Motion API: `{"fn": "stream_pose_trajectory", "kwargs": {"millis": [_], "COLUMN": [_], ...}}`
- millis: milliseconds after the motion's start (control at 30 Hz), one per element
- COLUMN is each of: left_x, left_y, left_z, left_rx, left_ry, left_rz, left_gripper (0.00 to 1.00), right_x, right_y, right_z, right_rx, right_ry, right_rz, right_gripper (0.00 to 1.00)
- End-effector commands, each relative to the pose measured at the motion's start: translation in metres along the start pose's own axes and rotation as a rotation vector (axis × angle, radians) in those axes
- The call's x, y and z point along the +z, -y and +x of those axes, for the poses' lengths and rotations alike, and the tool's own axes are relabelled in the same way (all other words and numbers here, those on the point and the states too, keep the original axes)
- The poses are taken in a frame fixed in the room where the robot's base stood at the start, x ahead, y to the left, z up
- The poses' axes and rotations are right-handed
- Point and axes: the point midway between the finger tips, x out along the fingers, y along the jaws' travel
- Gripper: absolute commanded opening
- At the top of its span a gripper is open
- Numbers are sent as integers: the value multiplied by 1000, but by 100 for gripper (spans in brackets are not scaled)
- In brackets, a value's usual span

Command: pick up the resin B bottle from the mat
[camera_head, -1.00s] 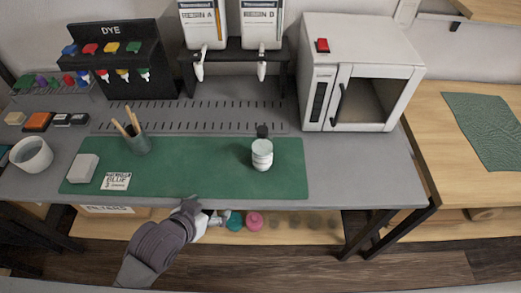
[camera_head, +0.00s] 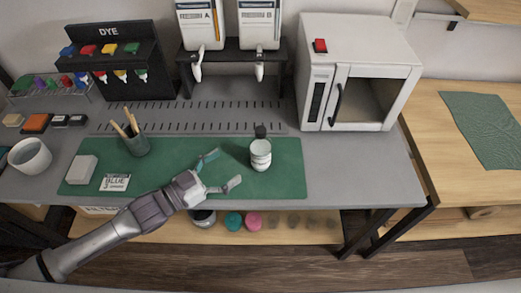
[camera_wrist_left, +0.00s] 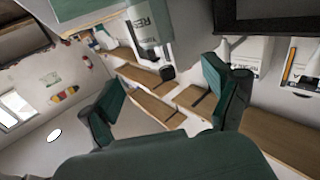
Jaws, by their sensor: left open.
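The resin B bottle (camera_head: 260,156) stands upright on the right part of the green mat (camera_head: 287,184). It is pale with a black cap. My left gripper (camera_head: 222,168) is open over the mat, to the left of the bottle, with its fingers spread towards it and a gap between. In the left wrist view my two dark green fingers (camera_wrist_left: 165,105) are apart with nothing between them. The bottle (camera_wrist_left: 148,25) shows there beyond the fingers, tilted in the picture, with part of its label visible. My right gripper is not in view.
Two resin dispensers (camera_head: 259,22) and a white oven (camera_head: 360,75) stand behind. The mat around the bottle is clear.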

Motion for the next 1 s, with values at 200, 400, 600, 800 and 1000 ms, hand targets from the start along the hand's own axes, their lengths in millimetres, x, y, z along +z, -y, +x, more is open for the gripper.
{"fn": "stream_pose_trajectory", "kwargs": {"millis": [200,400,600,800,1000], "left_x": [-2,-1,-2,-1,0], "left_y": [0,0,-1,0,-1], "left_z": [44,59,86,110,114], "left_rx": [0,-1,1,-1,0], "left_ry": [-4,0,-3,0,1], "left_rz": [1,2,1,2,1], "left_gripper": [89,89,89,89,89], "right_x": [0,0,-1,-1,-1], "right_y": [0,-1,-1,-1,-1], "right_z": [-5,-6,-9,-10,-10], "right_rx": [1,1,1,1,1], "right_ry": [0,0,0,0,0], "right_rz": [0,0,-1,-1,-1], "right_gripper": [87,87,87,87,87]}}
